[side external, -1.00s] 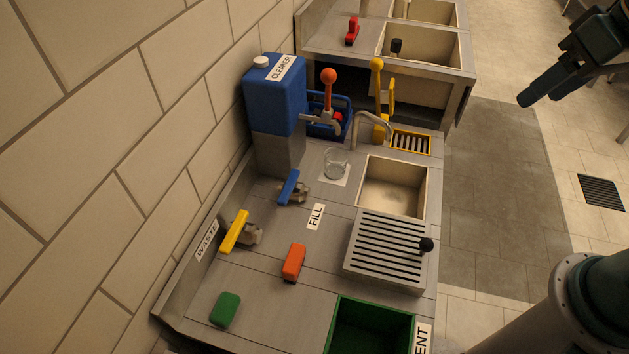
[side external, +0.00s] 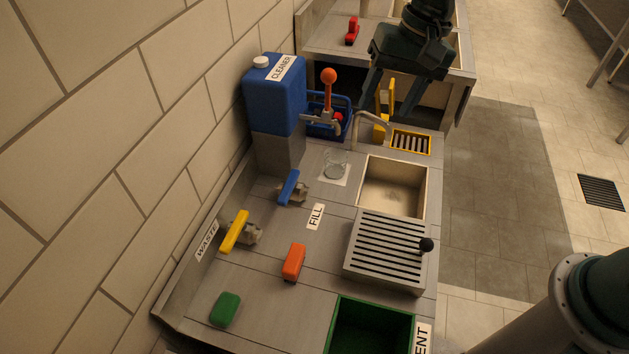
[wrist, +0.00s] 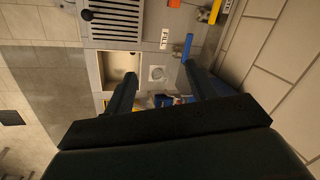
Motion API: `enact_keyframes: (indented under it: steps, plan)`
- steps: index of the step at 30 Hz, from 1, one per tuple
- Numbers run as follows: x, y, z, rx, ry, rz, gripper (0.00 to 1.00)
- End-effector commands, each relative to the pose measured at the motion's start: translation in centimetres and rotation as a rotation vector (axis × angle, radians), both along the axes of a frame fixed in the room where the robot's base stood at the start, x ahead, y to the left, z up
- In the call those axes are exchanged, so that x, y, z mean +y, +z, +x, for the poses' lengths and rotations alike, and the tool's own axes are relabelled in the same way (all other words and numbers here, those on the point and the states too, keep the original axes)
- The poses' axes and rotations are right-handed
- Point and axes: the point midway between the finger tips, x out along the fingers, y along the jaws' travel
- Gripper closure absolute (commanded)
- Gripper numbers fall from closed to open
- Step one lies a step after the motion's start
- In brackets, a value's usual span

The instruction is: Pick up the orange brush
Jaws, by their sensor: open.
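The orange brush (side external: 293,261) lies on the grey counter, left of the slotted drain cover and below the FILL label in the side view. In the wrist view only a bit of orange (wrist: 174,3) shows at the top edge, likely the brush. My gripper (side external: 383,112) is open and empty, above the far part of the counter near the yellow-handled tap, well away from the brush. In the wrist view its two fingers (wrist: 160,72) are spread, with the glass beaker and counter beyond them.
The blue cleaner container (side external: 275,95), orange-knobbed lever (side external: 329,77), blue-handled valve (side external: 289,187) and yellow-handled valve (side external: 234,231) rise from the counter. A glass beaker (side external: 336,165) stands mid-counter. A green block (side external: 225,309), slotted cover (side external: 385,247) and green bin (side external: 372,300) are nearby.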

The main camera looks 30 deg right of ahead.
Motion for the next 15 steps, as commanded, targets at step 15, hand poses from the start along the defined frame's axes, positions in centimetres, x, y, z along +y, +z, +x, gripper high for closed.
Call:
enact_keyframes:
  steps: [15]
  plan:
    - [8.1,-11.0,4.3,0.225,-0.146,0.039,0.44]
